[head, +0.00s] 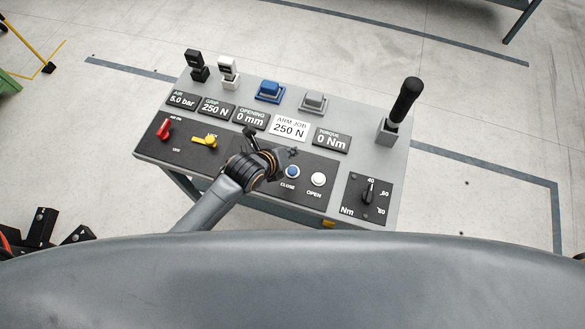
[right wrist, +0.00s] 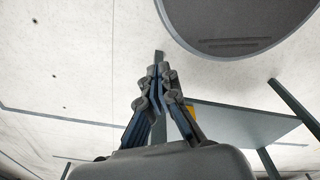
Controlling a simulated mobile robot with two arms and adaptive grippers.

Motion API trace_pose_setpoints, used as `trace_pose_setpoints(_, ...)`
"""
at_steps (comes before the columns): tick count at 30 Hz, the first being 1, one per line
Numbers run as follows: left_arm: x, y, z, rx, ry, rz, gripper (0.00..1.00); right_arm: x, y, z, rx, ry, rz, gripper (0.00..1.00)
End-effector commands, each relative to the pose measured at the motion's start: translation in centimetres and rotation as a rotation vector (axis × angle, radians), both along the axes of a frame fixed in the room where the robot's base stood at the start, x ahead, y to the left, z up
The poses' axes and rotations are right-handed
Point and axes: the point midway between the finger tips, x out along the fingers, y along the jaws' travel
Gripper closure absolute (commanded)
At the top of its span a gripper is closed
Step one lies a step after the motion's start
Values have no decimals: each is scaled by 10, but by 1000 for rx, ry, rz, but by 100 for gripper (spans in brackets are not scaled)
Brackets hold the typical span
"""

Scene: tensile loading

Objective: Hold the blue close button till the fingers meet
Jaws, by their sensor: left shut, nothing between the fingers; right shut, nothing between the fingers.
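The blue close button (head: 292,172) sits on the dark panel of the control desk, labelled CLOSE, with its top uncovered. My left gripper (head: 286,155) is shut and empty over the panel, just up and left of the button in the head view; I cannot tell its height over the panel. The opening display (head: 251,117) reads 0 mm and the grip display (head: 216,107) reads 250 N. My right gripper (right wrist: 158,75) is shut and empty in the right wrist view, away from the desk top.
A white open button (head: 318,179) is right of the blue one. A torque knob (head: 369,193), a black-handled lever (head: 405,102), a yellow switch (head: 205,142) and a red switch (head: 164,129) surround it. Blue (head: 269,90) and grey (head: 314,102) blocks stand behind the displays.

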Motion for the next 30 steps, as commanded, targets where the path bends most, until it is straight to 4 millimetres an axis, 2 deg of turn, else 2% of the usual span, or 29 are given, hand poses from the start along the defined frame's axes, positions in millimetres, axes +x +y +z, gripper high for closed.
trace_pose_setpoints(7, -1, -1, -12, -2, 3, 2, 100, 0, 6, -12, 7, -1, -3, 100)
trace_pose_setpoints(19, -1, -1, -67, -3, 3, 4, 100, 0, 12, -70, 15, -1, -5, 100)
trace_pose_setpoints(24, 0, 0, -81, 0, 1, 1, 100, 1, 9, -79, 11, -1, -4, 100)
trace_pose_setpoints(30, 0, 0, -88, 0, 1, 1, 100, 1, 5, -83, 5, -1, -2, 100)
